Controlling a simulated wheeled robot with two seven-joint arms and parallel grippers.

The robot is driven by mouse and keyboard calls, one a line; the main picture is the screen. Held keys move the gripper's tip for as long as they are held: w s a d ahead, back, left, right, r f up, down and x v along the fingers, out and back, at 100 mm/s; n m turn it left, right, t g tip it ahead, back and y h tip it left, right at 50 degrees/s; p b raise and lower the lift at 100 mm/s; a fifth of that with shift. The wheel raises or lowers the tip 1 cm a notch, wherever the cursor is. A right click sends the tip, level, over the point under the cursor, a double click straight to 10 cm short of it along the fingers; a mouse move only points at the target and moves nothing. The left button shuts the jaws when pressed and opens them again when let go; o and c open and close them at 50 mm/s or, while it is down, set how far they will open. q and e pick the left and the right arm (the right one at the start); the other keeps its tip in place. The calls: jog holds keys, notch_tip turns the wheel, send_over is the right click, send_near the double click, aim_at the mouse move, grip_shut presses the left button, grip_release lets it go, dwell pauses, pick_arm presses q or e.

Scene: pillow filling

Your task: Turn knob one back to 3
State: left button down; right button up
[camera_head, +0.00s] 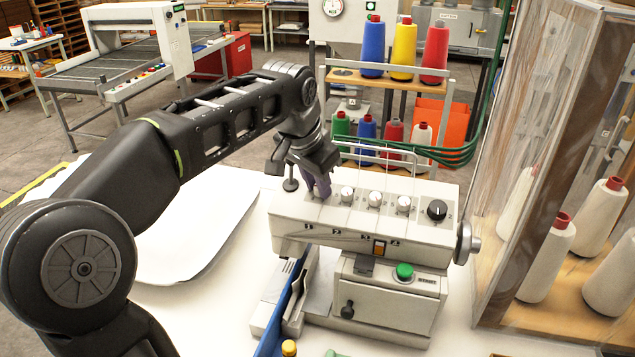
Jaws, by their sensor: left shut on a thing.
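The sewing machine (361,222) stands on the white table. Its top panel carries a row of white knobs: one (347,193), another (375,198) and a third (404,203), then a black knob (437,209) at the right end. My left gripper (319,190) points down at the left end of this row, its purplish fingertips at the panel. It is shut on knob one, which the fingers hide, so its setting cannot be read. My right gripper is not in view.
A rack with thread cones (403,50) stands behind the machine. A clear-walled cabinet with white cones (547,258) closes off the right side. A white pillow-shaped sheet (195,235) lies on the table at left. A green button (404,271) sits on the machine's front.

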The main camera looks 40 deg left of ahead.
pick_arm(q)
jog(key=shift+n, duration=0.5)
jog(key=n+b, duration=0.2)
jog(key=n, duration=0.2)
jog(key=shift+f, duration=0.1)
jog(key=n+y+b, duration=0.1)
jog(key=n+b, duration=0.1)
jog(key=n, duration=0.4)
jog(key=shift+d+n, duration=0.1)
jog(key=shift+n, duration=0.2)
jog(key=n+b, duration=0.1)
jog(key=n, duration=0.5)
jog(key=shift+n, duration=0.3)
jog(key=n, duration=0.6)
jog(key=shift+w+g+y+b, duration=0.1)
jog(key=shift+g+y+b, duration=0.2)
jog(key=shift+b, duration=0.05)
jog(key=c, duration=1.5)
grip_release()
jog(key=shift+c, duration=0.2)
